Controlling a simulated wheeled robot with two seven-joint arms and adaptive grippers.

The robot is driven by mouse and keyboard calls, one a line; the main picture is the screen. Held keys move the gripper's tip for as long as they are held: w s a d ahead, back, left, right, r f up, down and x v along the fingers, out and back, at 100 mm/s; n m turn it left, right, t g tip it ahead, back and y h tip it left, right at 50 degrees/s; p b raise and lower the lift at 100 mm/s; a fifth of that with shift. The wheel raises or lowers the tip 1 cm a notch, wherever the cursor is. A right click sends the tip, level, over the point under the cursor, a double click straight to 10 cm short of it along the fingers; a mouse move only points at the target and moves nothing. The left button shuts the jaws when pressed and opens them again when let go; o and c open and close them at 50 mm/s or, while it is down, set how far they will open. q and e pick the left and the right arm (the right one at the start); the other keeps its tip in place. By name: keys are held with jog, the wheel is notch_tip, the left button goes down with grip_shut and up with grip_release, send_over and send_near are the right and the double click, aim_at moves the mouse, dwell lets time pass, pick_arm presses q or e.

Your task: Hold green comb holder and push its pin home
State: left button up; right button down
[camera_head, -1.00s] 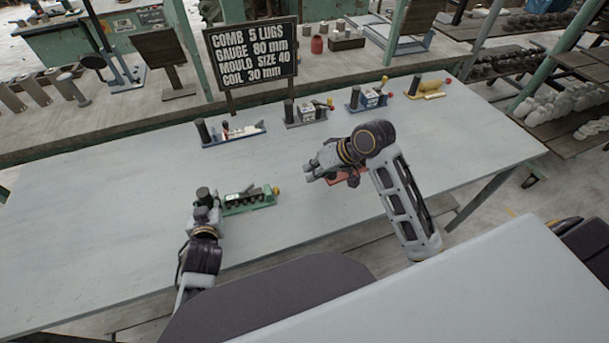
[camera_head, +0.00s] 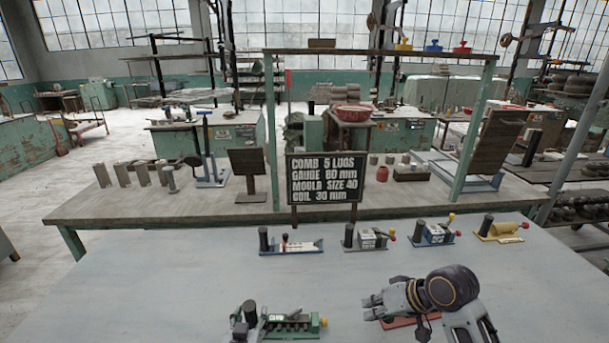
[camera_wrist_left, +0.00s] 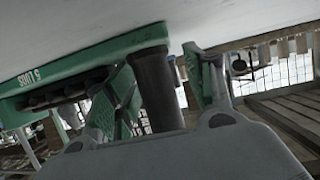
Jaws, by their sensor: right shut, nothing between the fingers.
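The green comb holder (camera_head: 290,328) lies on the near table, low in the head view. It has a dark post (camera_head: 250,312) at its left end, dark lugs along its middle and a small yellowish knob (camera_head: 324,322) at its right end. How deep its pin sits is too small to tell. My left gripper (camera_head: 243,332) is at the post, partly cut off by the lower edge. In the left wrist view the post (camera_wrist_left: 158,90) stands between its fingers, with narrow gaps visible. My right gripper (camera_head: 370,308) is shut and empty, right of the green holder.
A red holder (camera_head: 400,322) lies partly hidden under my right gripper. Blue (camera_head: 292,250), grey (camera_head: 368,240), dark-blue (camera_head: 435,236) and yellow (camera_head: 500,234) holders line the table's back. A lettered board (camera_head: 325,178) stands behind them. Clear tabletop lies left and in the middle.

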pick_arm(q)
jog(key=shift+s+r, duration=0.1)
dwell(0.3)
jog(key=shift+v, duration=3.9)
jog(key=shift+s, duration=0.15)
pick_arm(e)
jog(key=shift+s, duration=0.15)
